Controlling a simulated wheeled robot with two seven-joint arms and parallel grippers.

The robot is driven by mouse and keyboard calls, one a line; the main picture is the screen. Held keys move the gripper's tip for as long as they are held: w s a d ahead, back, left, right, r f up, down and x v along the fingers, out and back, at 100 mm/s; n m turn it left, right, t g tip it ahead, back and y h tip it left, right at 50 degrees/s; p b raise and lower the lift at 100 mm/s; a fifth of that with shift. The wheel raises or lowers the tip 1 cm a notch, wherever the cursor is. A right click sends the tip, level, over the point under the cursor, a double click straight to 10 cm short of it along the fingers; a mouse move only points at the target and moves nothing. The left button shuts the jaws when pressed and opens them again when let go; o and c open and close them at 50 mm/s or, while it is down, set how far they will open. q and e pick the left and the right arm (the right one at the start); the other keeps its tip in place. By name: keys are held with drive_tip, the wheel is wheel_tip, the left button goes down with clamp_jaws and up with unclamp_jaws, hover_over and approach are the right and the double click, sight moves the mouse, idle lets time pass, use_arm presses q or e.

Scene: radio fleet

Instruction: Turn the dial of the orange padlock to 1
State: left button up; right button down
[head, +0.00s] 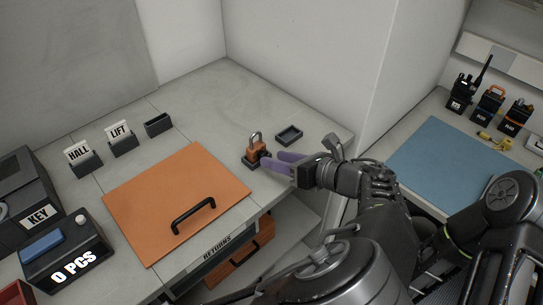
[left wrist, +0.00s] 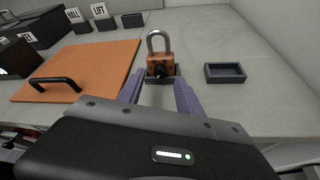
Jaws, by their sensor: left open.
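The orange padlock (head: 254,148) stands upright on the grey counter near its right end, with its silver shackle on top. In the left wrist view the padlock (left wrist: 160,63) sits in a dark holder, and a black dial (left wrist: 159,70) shows on its front face. The dial's number is too small to read. My left gripper (head: 270,160) points at the padlock from the right, with its purple fingers apart. In the left wrist view the fingers (left wrist: 159,93) lie on either side of the space just before the padlock. Contact cannot be told. My right gripper is not identifiable.
An empty dark tray (head: 289,135) lies behind the padlock. An orange board (head: 175,200) with a black handle covers the counter's middle. HALL (head: 82,160) and LIFT (head: 121,140) card holders stand behind it. A blue mat (head: 440,158) and radios (head: 462,95) are on the right counter.

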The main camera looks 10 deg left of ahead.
use_arm(q)
drive_tip(key=shift+x, duration=1.25)
clamp_jaws()
